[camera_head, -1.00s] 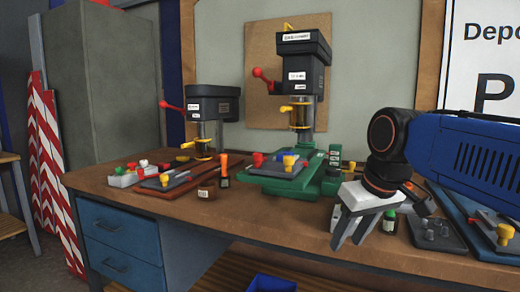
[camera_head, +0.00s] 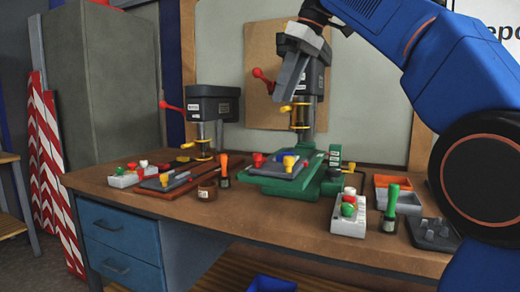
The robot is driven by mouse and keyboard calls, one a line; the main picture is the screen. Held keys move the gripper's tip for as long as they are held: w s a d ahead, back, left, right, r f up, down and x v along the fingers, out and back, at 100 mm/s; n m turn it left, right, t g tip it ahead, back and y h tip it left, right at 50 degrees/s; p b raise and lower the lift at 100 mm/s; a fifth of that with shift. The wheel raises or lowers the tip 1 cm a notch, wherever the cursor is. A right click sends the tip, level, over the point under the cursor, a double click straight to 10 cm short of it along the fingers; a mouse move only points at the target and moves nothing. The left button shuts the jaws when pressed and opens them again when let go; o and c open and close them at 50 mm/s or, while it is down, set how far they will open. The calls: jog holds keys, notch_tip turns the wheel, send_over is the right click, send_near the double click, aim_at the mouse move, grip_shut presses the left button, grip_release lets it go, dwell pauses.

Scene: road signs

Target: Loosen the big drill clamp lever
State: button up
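The big drill stands on a green base (camera_head: 282,183) at the middle of the bench, and its dark head (camera_head: 313,85) is partly hidden by my gripper. A red-knobbed lever (camera_head: 262,78) sticks out to the left of the head. Yellow parts (camera_head: 299,104) show around the spindle below it. On the drill's table are a red knob (camera_head: 258,160) and a yellow knob (camera_head: 290,163). I cannot tell which part is the clamp lever. My gripper (camera_head: 284,85) is raised in front of the drill head, fingers pointing down. Its fingers overlap in view, so their opening is unclear.
A smaller drill (camera_head: 212,105) stands to the left. A grey box with red and green buttons (camera_head: 348,216), a green-handled tool (camera_head: 391,208) and an orange bin (camera_head: 394,183) are to the right. The bench front (camera_head: 270,222) is mostly clear.

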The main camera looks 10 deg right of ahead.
aim_at(260, 158)
jog(key=x, duration=1.7)
jog(key=shift+w+a+r, duration=0.1)
jog(key=shift+w+a, duration=0.05)
jog(key=shift+a, duration=0.15)
grip_shut()
